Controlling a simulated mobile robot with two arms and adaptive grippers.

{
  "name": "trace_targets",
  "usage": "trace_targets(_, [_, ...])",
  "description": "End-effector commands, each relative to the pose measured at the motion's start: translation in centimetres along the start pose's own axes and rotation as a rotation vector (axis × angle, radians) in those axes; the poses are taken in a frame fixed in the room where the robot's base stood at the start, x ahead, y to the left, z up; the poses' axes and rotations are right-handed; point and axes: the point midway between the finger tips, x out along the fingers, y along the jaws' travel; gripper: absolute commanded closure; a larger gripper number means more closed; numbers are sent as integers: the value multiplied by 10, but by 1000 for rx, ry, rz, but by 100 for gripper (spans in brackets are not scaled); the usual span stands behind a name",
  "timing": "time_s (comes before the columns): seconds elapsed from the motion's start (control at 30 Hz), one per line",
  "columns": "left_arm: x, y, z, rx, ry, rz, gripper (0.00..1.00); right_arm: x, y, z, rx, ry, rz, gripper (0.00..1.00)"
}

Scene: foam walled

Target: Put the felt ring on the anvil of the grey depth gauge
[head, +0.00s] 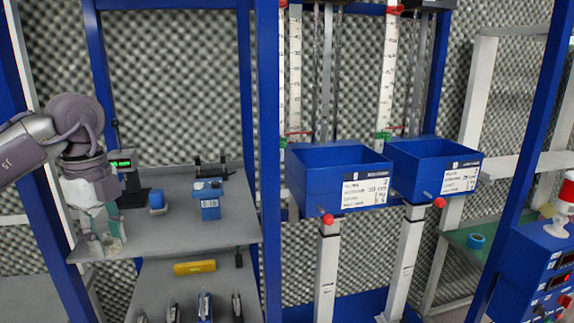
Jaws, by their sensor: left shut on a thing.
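My left gripper (105,241) points down at the left end of the grey upper shelf, near its front edge. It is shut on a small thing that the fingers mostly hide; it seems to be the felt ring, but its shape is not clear. A gauge with a green lit display (122,163) on a dark stand is just behind and to the right of the gripper. It appears to be the depth gauge. Its anvil is too small and partly covered to make out. My right gripper is not in view.
A lower shelf holds a yellow level (195,267) and several tools. Blue bins (335,165) hang right of a blue post. The shelf's front middle is clear.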

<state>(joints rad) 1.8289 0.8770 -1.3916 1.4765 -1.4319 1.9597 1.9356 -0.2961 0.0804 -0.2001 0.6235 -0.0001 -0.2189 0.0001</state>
Motion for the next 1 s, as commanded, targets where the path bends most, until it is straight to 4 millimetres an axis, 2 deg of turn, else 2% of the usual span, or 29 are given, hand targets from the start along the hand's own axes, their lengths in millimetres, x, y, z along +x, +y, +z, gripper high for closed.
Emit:
trace_targets(0.17, [20, 0, -9, 316, 0, 3, 81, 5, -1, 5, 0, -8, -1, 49])
trace_targets(0.6, [77, 3, -43, 1406, 1, 1, 81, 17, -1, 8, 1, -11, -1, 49])
trace_targets(1.0, [130, 17, -76, 2414, 2, 1, 81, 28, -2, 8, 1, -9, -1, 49])
